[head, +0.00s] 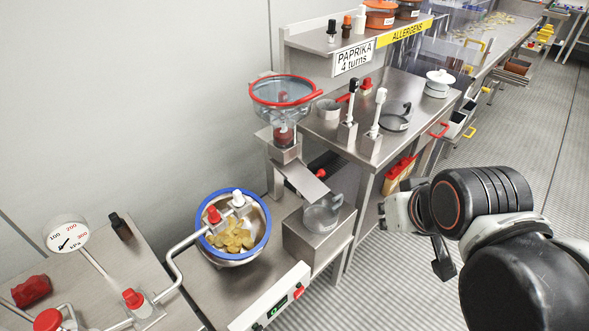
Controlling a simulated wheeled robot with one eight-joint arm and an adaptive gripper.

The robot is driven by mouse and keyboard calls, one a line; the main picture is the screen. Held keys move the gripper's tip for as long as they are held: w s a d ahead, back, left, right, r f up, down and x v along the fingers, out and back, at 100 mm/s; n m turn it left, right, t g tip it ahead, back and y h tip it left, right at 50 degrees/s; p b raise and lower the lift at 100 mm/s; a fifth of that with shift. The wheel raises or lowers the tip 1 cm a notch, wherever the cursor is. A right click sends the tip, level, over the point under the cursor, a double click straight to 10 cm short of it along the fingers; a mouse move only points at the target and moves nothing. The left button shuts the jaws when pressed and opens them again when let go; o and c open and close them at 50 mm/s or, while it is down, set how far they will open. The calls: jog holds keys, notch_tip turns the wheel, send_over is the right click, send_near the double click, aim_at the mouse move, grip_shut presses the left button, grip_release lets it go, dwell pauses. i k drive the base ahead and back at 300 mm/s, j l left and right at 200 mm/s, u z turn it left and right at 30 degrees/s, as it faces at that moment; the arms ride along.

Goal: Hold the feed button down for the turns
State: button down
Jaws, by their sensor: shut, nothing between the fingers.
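A drum bowl with a blue rim (204,240) holds yellow pieces (232,236). Below it, a white control panel (250,318) carries a small green-lit display (278,306), a red button (299,291) and a dark knob or button (257,326). I cannot tell which control is the feed button. A clear hopper with a red rim (287,98) stands above a metal chute (302,182) and a clear jug (322,214). A sign reads "PAPRIKA 4 turns" (354,58). My gripper (443,264) is shut and empty, well right of the panel, touching nothing.
An "ALLERGENS" shelf (405,32) is behind. The ribbed floor (520,160) at right is open.

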aim_at(301, 291)
jog(key=i+l+u, duration=0.15)
jog(key=u, duration=0.3)
jog(key=i+l+u, duration=0.1)
jog(key=l+u, duration=0.15)
jog(key=u, duration=0.2)
jog(key=l+u, duration=0.25)
jog(key=u, duration=0.2)
jog(key=l+u, duration=0.3)
jog(key=u, duration=0.15)
jog(key=l+u, duration=0.1)
jog(key=l, duration=0.4)
jog(key=l+u, duration=0.1)
jog(key=l, duration=0.45)
jog(key=k+l+u, duration=0.1)
jog(key=l, duration=0.4)
jog(key=k+l+u, duration=0.1)
jog(key=l, duration=0.4)
jog(key=k+l, duration=0.1)
jog(key=l, duration=0.4)
jog(key=k+l+u, duration=0.15)
jog(key=l, duration=0.4)
jog(key=i, duration=0.05)
